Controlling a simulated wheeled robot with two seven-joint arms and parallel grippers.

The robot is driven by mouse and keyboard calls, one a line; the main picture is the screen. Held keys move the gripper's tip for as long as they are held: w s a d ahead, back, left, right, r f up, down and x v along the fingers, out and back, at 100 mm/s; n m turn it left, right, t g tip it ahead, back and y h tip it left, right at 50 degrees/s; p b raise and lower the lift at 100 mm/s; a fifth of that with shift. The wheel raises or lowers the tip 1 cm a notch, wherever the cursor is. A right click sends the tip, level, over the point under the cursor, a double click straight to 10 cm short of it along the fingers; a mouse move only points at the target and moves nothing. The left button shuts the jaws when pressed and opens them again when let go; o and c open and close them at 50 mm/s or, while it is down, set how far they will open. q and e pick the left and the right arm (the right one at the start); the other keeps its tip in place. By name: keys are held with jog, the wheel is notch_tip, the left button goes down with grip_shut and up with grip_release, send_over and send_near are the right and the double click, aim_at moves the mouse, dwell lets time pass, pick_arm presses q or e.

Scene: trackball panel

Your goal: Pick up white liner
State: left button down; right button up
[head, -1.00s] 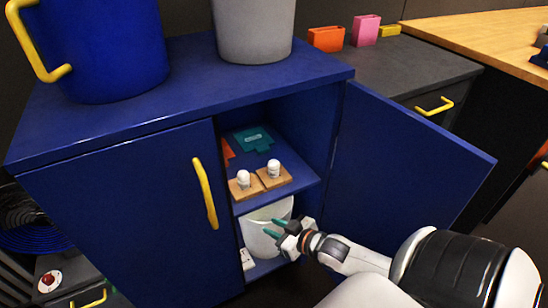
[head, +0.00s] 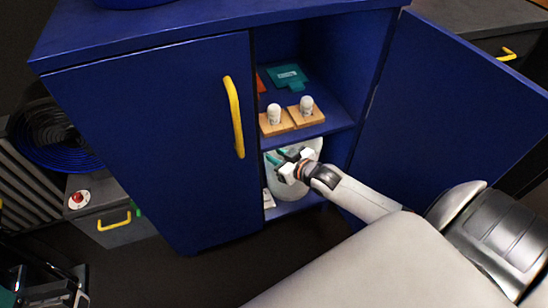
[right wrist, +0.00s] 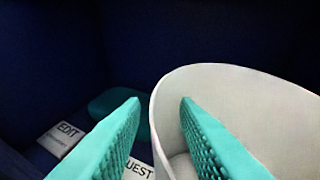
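The white liner (head: 288,188) is a round, open-topped white bin on the lower shelf of the blue cabinet. My right gripper (head: 279,157) reaches in at its top and partly hides it. In the right wrist view, the liner (right wrist: 235,85) fills the right side. The teal fingers of my right gripper (right wrist: 161,100) are apart, one outside the rim and one over the opening, with the near wall between them. They do not look closed on it. A dark mechanism at the lower left edge of the head view may be my left gripper; its fingers are unclear.
The middle shelf (head: 335,122) sits close above the liner, with two white bulbs on wooden blocks (head: 290,121). The open right door (head: 450,110) stands beside my arm. White cards (right wrist: 62,138) with print and a teal object (right wrist: 115,103) lie beside the liner.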

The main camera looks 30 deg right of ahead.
jog(key=shift+x, duration=0.95)
grip_shut()
